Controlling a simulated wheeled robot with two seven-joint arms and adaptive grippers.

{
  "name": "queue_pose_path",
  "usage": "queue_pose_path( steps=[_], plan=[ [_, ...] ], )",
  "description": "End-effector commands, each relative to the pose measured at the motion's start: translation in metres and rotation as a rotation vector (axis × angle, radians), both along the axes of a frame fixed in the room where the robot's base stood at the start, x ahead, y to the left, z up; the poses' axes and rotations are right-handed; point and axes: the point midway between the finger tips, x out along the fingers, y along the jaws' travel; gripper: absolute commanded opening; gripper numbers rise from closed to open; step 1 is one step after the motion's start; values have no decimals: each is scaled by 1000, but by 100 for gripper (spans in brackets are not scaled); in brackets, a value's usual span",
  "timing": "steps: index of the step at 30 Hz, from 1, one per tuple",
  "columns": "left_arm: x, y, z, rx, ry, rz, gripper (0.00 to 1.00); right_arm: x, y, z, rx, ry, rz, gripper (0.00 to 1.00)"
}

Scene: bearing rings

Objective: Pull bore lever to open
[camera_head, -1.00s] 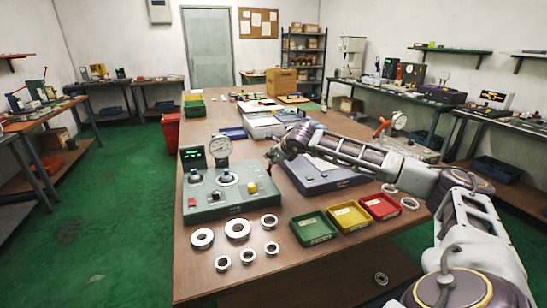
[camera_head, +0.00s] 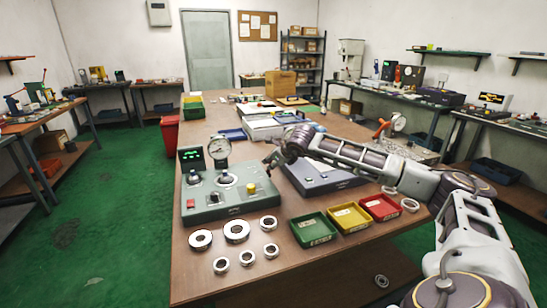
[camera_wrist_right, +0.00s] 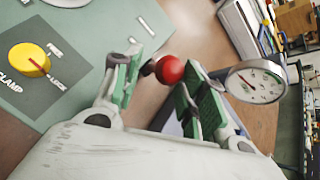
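The grey-green gauge station (camera_head: 215,203) stands on the wooden table, with a round dial gauge (camera_head: 219,147) and a yellow clamp knob (camera_head: 251,188) on it. In the right wrist view, a red ball knob (camera_wrist_right: 169,70) on a short dark stem, apparently the bore lever's end, shows between the fingers. In the head view my right gripper (camera_head: 272,160) is small, above the station's right edge, and the knob cannot be made out there. My left gripper is not in view.
Several bearing rings (camera_head: 237,231) lie in front of the station. Green (camera_head: 314,229), yellow (camera_head: 349,217) and red (camera_head: 381,207) trays stand to the right. A grey-purple case (camera_head: 318,178) lies under my right arm. The dial gauge (camera_wrist_right: 256,82) is close to the right finger.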

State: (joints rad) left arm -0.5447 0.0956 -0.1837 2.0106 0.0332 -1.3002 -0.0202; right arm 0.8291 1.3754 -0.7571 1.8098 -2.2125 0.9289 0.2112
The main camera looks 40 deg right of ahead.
Motion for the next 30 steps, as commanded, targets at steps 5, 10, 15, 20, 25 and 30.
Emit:
queue_pose_path(
  steps=[5, 10, 15, 20, 25, 30],
  plan=[
    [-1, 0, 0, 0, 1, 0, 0, 0, 1, -1, 2, 1, 2, 48],
    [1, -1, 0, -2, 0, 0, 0, 1, -1, 2, -1, -3, 0, 48],
    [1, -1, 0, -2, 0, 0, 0, -1, -1, 5, -2, -6, -1, 48],
    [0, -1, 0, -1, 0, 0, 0, -7, -1, 10, -2, -8, -3, 48],
    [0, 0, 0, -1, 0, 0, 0, -19, 1, 19, -2, -7, -1, 48],
    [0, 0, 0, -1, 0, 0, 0, -32, 3, 28, -4, -7, -2, 48]
  ],
)
